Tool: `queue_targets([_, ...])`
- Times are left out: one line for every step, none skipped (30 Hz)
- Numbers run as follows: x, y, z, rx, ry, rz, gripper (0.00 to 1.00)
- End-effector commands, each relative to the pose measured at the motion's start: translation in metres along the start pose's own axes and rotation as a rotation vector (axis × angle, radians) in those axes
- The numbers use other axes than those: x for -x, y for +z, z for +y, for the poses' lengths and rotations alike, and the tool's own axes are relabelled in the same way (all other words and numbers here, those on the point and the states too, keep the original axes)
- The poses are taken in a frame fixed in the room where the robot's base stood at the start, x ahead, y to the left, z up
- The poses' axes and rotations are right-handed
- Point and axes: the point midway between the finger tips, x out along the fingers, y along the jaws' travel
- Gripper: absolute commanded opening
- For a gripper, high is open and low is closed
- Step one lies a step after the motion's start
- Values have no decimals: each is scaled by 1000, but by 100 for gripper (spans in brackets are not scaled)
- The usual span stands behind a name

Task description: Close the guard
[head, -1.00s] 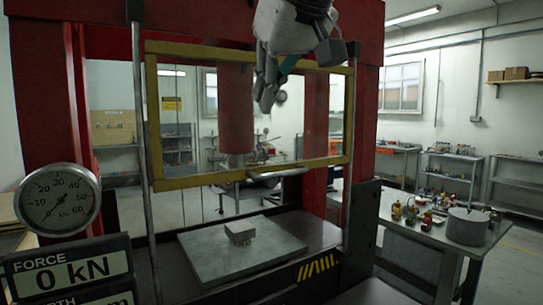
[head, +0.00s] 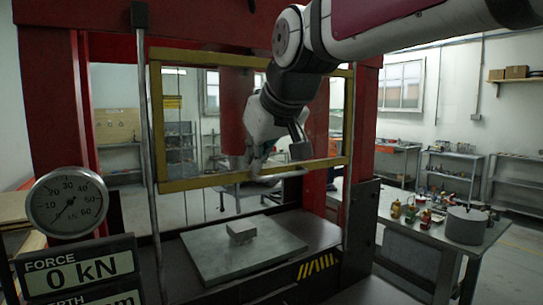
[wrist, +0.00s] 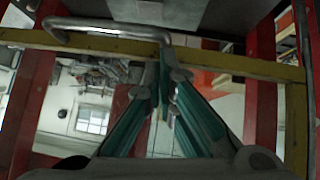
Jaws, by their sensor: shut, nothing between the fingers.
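The guard is a yellow frame (head: 205,182) around a clear pane, raised on two upright rods. A clear gap lies between its lower rail and the press bed. A grey bar handle (head: 285,174) sticks out from the lower rail; it also shows in the wrist view (wrist: 100,29). My gripper (head: 255,168) is in front of the guard at the height of the lower rail, by the handle's left part. In the wrist view my gripper (wrist: 164,58) has its fingertips together beside one end of the handle. Whether they touch it I cannot tell.
A grey plate (head: 210,258) with a small metal block (head: 241,231) lies on the bed below the guard. A force gauge (head: 67,203) and a display reading 0 kN (head: 80,268) are at left. A side table (head: 430,235) with a pot (head: 467,225) stands at right.

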Motion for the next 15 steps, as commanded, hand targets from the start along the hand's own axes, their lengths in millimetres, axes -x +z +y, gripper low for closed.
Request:
queue_targets([0,0,0,0,0,0,0])
queue_targets([0,0,0,0,0,0,0])
queue_targets([0,0,0,0,0,0,0])
queue_targets([0,0,0,0,0,0,0])
queue_targets([0,0,0,0,0,0,0])
queue_targets([0,0,0,0,0,0,0])
queue_targets([0,0,0,0,0,0,0])
queue_targets([0,0,0,0,0,0,0])
queue_targets([-1,1,0,0,0,0,0])
queue_targets([-2,2,0,0,0,0,0])
queue_targets([-4,3,0,0,0,0,0])
queue_targets([-6,6,0,-1,0,0,0])
queue_targets([-9,8,-1,-1,0,-1,0])
queue_targets([-13,12,-1,-1,-1,-3,0])
queue_targets([-18,16,-2,-1,-1,-3,0])
